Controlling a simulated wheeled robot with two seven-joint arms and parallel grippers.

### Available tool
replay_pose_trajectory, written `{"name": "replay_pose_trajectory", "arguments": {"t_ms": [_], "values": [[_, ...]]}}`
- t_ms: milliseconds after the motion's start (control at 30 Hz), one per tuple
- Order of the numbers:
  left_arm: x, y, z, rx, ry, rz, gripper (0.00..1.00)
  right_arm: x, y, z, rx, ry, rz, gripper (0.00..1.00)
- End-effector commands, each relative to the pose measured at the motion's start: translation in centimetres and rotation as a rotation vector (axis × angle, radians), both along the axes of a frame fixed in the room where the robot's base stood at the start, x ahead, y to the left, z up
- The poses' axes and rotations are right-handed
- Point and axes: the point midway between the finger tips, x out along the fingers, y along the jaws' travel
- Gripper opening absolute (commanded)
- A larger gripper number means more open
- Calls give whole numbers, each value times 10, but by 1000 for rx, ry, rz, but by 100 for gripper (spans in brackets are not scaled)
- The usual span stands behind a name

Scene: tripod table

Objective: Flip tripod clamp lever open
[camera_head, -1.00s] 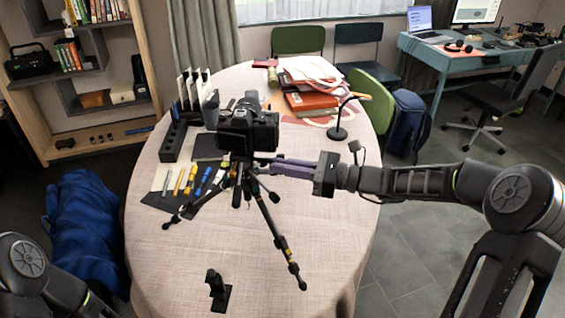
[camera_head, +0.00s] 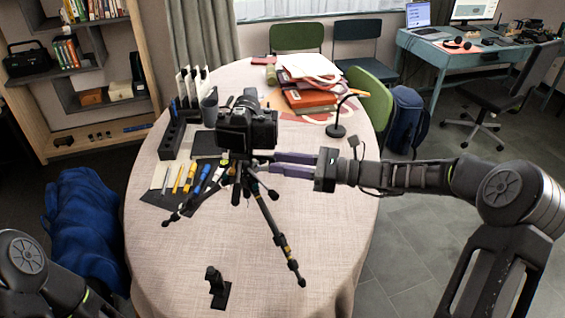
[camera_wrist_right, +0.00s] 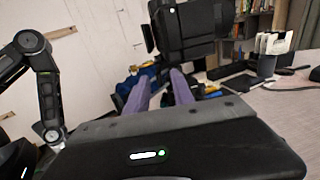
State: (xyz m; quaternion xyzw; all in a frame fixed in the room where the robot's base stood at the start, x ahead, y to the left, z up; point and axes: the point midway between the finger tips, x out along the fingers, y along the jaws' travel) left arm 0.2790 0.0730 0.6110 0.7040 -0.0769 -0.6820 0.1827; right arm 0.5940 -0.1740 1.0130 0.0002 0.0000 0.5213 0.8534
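A black camera (camera_head: 247,128) sits on a small black tripod (camera_head: 270,222) standing on the table (camera_head: 190,250). In the right wrist view the camera (camera_wrist_right: 190,30) is at the top, beyond my fingers. The clamp lever is too small and dark to make out. My right gripper (camera_head: 272,163) has purple fingers and reaches in from the right, at the height of the tripod head just under the camera. In the right wrist view its fingers (camera_wrist_right: 160,78) are apart with nothing clearly between them. I cannot tell whether a fingertip touches the tripod head. My left gripper is out of view.
Pens and markers on a dark mat (camera_head: 152,198) lie left of the tripod. The right front table is clear.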

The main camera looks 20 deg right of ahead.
Motion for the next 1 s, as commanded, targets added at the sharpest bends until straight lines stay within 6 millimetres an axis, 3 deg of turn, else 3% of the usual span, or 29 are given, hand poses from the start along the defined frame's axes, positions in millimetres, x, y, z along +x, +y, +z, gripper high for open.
{"name": "replay_pose_trajectory", "arguments": {"t_ms": [500, 1000], "values": [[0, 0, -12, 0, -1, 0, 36, -32, -63, -1, -1, 0, -2, 29], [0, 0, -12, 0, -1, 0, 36, -34, -67, 0, 0, 0, 0, 29]]}}
